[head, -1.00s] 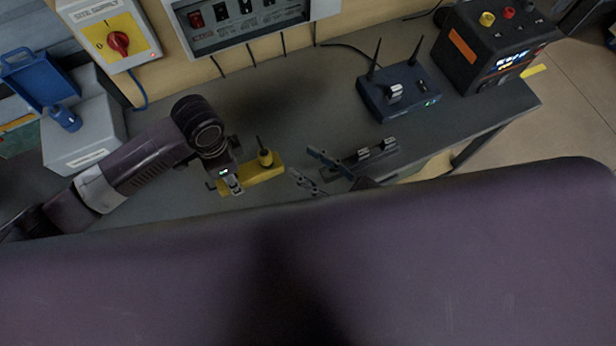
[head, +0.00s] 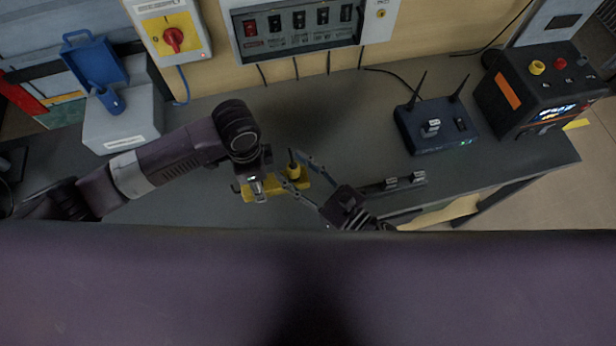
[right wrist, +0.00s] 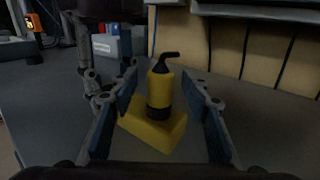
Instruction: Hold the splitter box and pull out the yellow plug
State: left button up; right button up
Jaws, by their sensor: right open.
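The yellow splitter box (head: 277,190) lies on the grey worktop, and the yellow plug (head: 293,170) stands upright at its right end. In the right wrist view the plug (right wrist: 160,92) has a black collar and a bent black cable stub on top, with the box (right wrist: 150,133) below. My right gripper (head: 298,171) is open, its blue-padded fingers on either side of the plug with gaps showing in the right wrist view (right wrist: 162,85). My left gripper (head: 258,188) points down at the box's left end; its grasp is unclear.
A dark blue router (head: 435,125) and a black power unit (head: 535,90) stand to the right. A grey box with a blue lid (head: 122,118) stands at left. A switch panel (head: 297,25) is on the back wall. Worktop behind the plug is clear.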

jog(key=shift+w+a, duration=0.2)
jog(key=shift+a, duration=0.1)
jog(key=shift+c, duration=0.4)
grip_shut()
